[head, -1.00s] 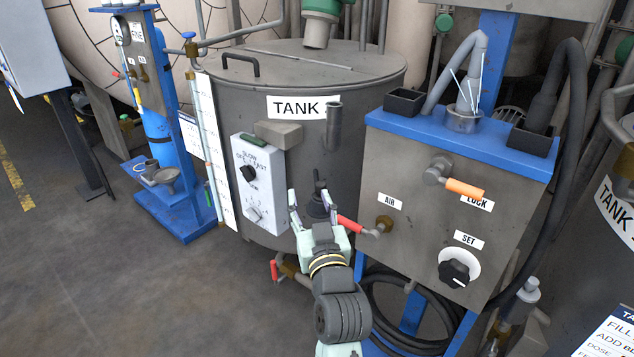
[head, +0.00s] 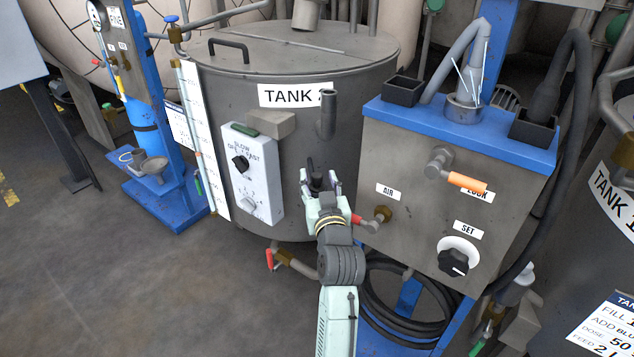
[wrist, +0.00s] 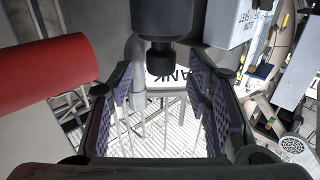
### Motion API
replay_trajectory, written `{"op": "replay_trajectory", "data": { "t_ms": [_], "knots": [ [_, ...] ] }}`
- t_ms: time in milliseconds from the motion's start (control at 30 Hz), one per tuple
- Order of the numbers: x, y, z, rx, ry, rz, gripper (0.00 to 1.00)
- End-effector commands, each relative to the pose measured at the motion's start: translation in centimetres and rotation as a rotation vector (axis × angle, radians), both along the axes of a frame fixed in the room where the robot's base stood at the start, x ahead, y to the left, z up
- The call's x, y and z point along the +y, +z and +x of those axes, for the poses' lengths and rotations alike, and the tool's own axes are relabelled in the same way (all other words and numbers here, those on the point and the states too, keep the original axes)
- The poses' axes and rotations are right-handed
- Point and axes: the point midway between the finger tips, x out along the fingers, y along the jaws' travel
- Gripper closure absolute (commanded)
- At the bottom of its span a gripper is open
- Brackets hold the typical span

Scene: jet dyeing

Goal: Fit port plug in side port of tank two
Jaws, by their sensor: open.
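Tank two (head: 290,140) is the grey tank with a lid at the centre of the head view; a pipe partly covers its number. A black fitting with a narrower knob, seemingly the port plug (head: 316,180), is at the tank's front side. It also shows in the wrist view (wrist: 160,25) at top centre. My gripper (head: 319,181) is open around or just short of this fitting. In the wrist view my open fingers (wrist: 163,90) point towards it, with the knob near the gap between them. I cannot tell whether they touch. The side port is not clearly visible.
A red-handled air valve (head: 370,220) is close to the right of my gripper and looms in the wrist view (wrist: 40,72). A white switch box (head: 250,175) is to the left. A grey control cabinet (head: 410,240) stands right. Floor is free at lower left.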

Motion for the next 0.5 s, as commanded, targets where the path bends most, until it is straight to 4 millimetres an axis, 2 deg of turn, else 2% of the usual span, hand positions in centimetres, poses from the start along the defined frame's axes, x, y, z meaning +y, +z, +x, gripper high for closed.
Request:
{"op": "replay_trajectory", "data": {
  "t_ms": [100,200,433,500],
  "knots": [
    [0.4,0.2,1.7,0.0,0.002,-0.001,0.55],
    [0.5,0.1,2.3,0.001,0.001,-0.001,0.55],
    [0.5,0.0,2.5,0.0,0.001,0.0,0.55],
    [0.5,0.0,2.4,0.0,0.001,0.0,0.59]
  ]
}}
